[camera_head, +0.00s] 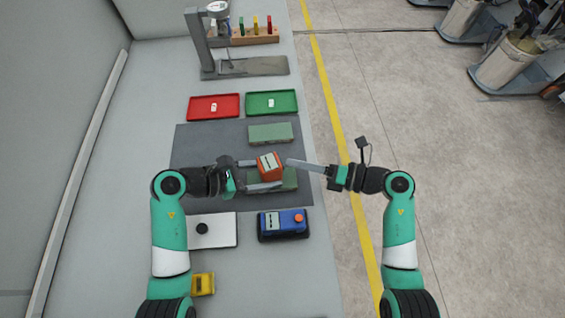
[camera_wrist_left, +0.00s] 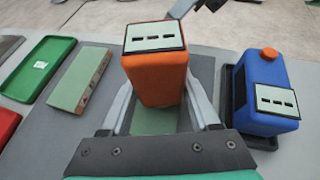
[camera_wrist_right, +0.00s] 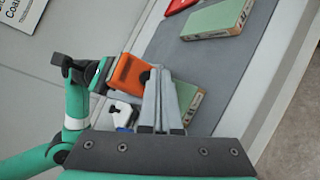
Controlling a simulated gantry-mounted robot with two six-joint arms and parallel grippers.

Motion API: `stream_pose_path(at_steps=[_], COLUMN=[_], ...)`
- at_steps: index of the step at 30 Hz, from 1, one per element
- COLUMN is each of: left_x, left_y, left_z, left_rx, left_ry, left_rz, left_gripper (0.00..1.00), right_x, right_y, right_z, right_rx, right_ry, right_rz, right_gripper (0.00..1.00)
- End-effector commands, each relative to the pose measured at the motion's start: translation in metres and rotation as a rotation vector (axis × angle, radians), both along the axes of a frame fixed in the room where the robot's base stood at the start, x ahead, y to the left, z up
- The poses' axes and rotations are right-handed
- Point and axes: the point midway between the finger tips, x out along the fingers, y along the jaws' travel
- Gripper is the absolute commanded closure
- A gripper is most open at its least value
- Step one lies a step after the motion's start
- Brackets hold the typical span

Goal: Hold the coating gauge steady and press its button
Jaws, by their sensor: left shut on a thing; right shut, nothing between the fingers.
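The coating gauge is an orange block with a pale display (camera_head: 268,165). My left gripper (camera_head: 267,174) is shut on it, one finger on each side. In the left wrist view the gauge (camera_wrist_left: 157,78) is upright between the fingers, over a green panel; I cannot tell whether it touches the panel. My right gripper (camera_head: 289,162) is shut and empty, its tips at the gauge's right side. In the right wrist view, a dark round button (camera_wrist_right: 145,77) shows on the orange gauge beside the right fingertips (camera_wrist_right: 160,72). Whether they touch it is unclear.
A green panel (camera_head: 289,181) lies beneath the gauge and another (camera_head: 270,133) behind it on the grey mat. Red (camera_head: 200,107) and green (camera_head: 285,99) trays lie further back. A blue device with an orange knob (camera_head: 283,226) stands in front. A press stand (camera_head: 245,67) is at the back.

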Motion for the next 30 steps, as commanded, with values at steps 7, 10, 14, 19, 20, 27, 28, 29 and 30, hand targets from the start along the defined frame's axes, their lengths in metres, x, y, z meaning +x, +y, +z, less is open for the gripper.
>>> stream_pose_path(at_steps=[7, 10, 14, 19, 20, 27, 28, 29, 30], left_x=[0.0, 0.0, 0.0, 0.0, 0.0, 0.0, 0.0, 0.0, 0.0], left_y=[0.0, 0.0, 0.0, 0.0, 0.0, 0.0, 0.0, 0.0, 0.0], left_z=[0.0, 0.0, 0.0, 0.0, 0.0, 0.0, 0.0, 0.0, 0.0], left_rx=[0.0, 0.0, 0.0, 0.0, 0.0, 0.0, 0.0, 0.0, 0.0], left_ry=[0.0, 0.0, 0.0, 0.0, 0.0, 0.0, 0.0, 0.0, 0.0], left_rz=[0.0, 0.0, 0.0, 0.0, 0.0, 0.0, 0.0, 0.0, 0.0], left_gripper=[0.87, 0.87, 0.87, 0.87, 0.87, 0.87, 0.87, 0.87, 0.87], right_x=[-0.0012, -0.0011, -0.0013, -0.0018, -0.0019, -0.0027, -0.0028, -0.0029, -0.003], right_y=[0.0037, 0.0036, 0.0039, 0.0058, 0.0061, 0.0088, 0.0092, 0.0095, 0.01], right_z=[0.0002, 0.0002, 0.0002, 0.0003, 0.0003, 0.0003, 0.0003, 0.0004, 0.0003], right_rx=[0.0, 0.0, 0.0, 0.0, 0.0, 0.0, 0.0, 0.0, 0.0], right_ry=[-0.001, -0.001, -0.001, -0.002, -0.002, -0.001, -0.001, -0.001, -0.001], right_rz=[0.0, 0.0, 0.0, 0.001, 0.001, 0.001, 0.001, 0.001, 0.001], right_gripper=[1.0, 1.0, 1.0, 1.0, 1.0, 1.0, 1.0, 1.0, 1.0])
